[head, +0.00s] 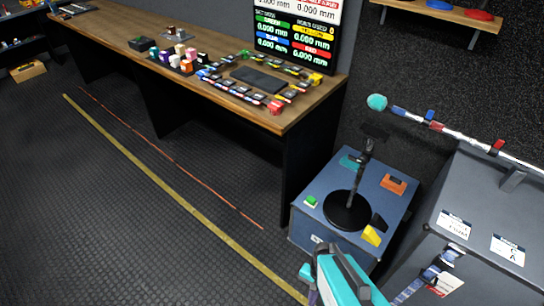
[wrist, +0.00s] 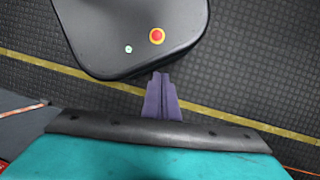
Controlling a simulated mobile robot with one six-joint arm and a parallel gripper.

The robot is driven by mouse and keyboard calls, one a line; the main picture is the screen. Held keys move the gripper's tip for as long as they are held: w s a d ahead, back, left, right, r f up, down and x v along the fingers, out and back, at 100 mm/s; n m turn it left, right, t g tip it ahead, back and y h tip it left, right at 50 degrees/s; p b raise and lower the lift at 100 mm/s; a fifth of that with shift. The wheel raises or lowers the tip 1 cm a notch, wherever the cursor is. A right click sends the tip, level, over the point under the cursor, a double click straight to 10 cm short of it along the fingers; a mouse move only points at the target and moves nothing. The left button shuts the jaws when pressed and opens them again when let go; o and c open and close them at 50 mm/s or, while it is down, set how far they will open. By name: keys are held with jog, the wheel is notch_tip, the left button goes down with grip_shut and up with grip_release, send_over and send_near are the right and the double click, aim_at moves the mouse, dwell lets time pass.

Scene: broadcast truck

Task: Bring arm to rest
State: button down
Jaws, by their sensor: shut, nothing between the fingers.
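My gripper (wrist: 161,80) shows in the wrist view as two purple-grey fingers pressed together, shut and empty. The fingers lie just below the rounded dark body with a red button (wrist: 157,36) in a yellow ring, which looks like my own base. I cannot tell whether they touch it. In the head view a teal part of my arm (head: 340,280) is at the bottom, right of centre, in front of the blue-grey box. My fingertips cannot be made out clearly there.
The blue-grey box (head: 325,180) carries a black stand (head: 348,212). A grey case (head: 470,215) stands at the right.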

jog(key=s+n, duration=0.1)
jog(key=n, duration=0.1)
jog(key=s+d+r+n+g, duration=0.1)
jog(key=n, duration=0.1)
jog(key=s+d+n+g, duration=0.1)
jog(key=n, duration=0.1)
jog(key=shift+s+r+n+h, duration=0.3)
jog(key=shift+s+r+h, duration=0.1)
jog(key=shift+a, duration=0.1)
jog(key=c, duration=1.8)
grip_release()
jog(key=shift+o, duration=0.2)
